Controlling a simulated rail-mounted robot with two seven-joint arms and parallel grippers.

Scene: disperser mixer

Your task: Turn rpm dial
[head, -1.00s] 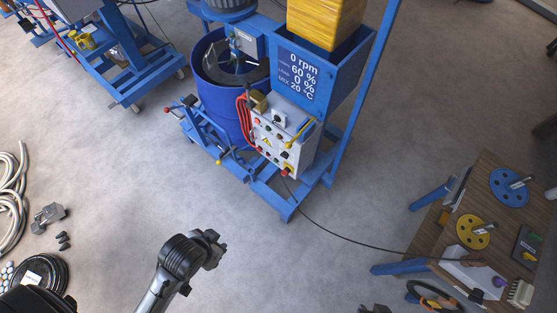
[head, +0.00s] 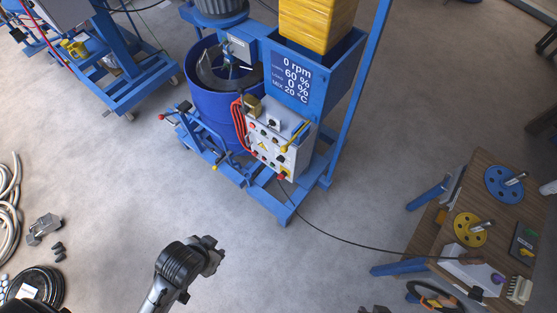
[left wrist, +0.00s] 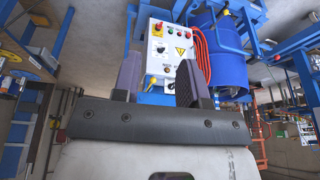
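The white control panel (head: 272,145) is on the side of the blue disperser mixer, with several coloured buttons, dark knobs and a yellow handle (head: 297,133). The panel (left wrist: 170,50) also shows in the left wrist view, with a dark knob (left wrist: 158,47) on its face. Labels are too small to tell which knob is the rpm dial. The display (head: 291,80) above reads 0 rpm, 60 %, 0 % and 20 °C. My left gripper (head: 216,252) is well short of the panel. In the left wrist view my left gripper (left wrist: 160,76) is open and empty. A dark shape at the head view's bottom edge may be my right gripper.
A blue drum (head: 215,105) stands beside the panel, with red cable (head: 239,122) coiled between. The blue frame's foot (head: 284,214) juts toward me. A wooden table (head: 482,225) with coloured discs is at the right. The floor between my left arm and the mixer is clear.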

